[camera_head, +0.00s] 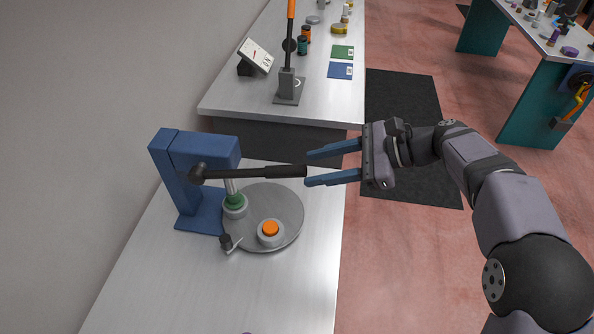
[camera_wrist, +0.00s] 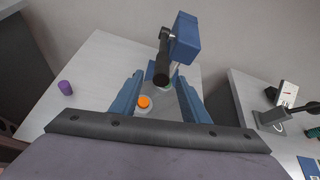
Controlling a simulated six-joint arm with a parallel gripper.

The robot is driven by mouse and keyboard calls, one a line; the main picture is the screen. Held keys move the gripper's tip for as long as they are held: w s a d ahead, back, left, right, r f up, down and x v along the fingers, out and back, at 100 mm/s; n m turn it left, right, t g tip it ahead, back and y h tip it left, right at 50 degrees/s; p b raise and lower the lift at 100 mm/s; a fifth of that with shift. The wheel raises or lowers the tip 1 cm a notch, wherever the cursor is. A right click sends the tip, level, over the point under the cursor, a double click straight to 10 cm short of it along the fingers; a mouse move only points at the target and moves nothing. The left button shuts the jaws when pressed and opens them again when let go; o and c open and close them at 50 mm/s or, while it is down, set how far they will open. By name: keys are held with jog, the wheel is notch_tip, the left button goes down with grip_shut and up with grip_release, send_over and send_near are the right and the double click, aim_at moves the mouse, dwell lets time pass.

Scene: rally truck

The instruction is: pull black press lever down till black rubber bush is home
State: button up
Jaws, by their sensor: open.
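The black press lever (camera_head: 255,172) sticks out level to the right from the blue press (camera_head: 205,150). In the wrist view the lever (camera_wrist: 162,65) points toward the camera. My gripper (camera_head: 309,169) is open, with its blue fingers just right of the lever's free end, one on each side of it. In the wrist view the gripper (camera_wrist: 157,95) frames the lever end between its fingers, with no visible contact. A silver ram comes down onto a green-topped piece (camera_head: 234,201) on the grey round plate (camera_head: 285,205). I cannot make out a black rubber bush.
An orange-topped grey piece (camera_head: 270,230) sits on the round plate, with a black-knobbed handle (camera_head: 226,242) at its edge. A second bench behind holds an orange-handled lever stand (camera_head: 289,85) and a gauge box (camera_head: 255,56).

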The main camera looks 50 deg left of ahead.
aim_at(289, 171)
jog(key=shift+w+f, duration=0.15)
jog(key=shift+f, duration=0.15)
jog(key=shift+a+r+g+y, duration=0.1)
jog(key=shift+r+g+y, duration=0.1)
jog(key=shift+g+y, duration=0.15)
jog(key=p+x, duration=0.2)
jog(key=x, duration=0.4)
jog(key=shift+r, duration=0.1)
jog(key=shift+s+a+f+p, duration=0.35)
jog(key=shift+s+a+p, duration=0.05)
jog(key=shift+s+p, duration=0.1)
grip_shut()
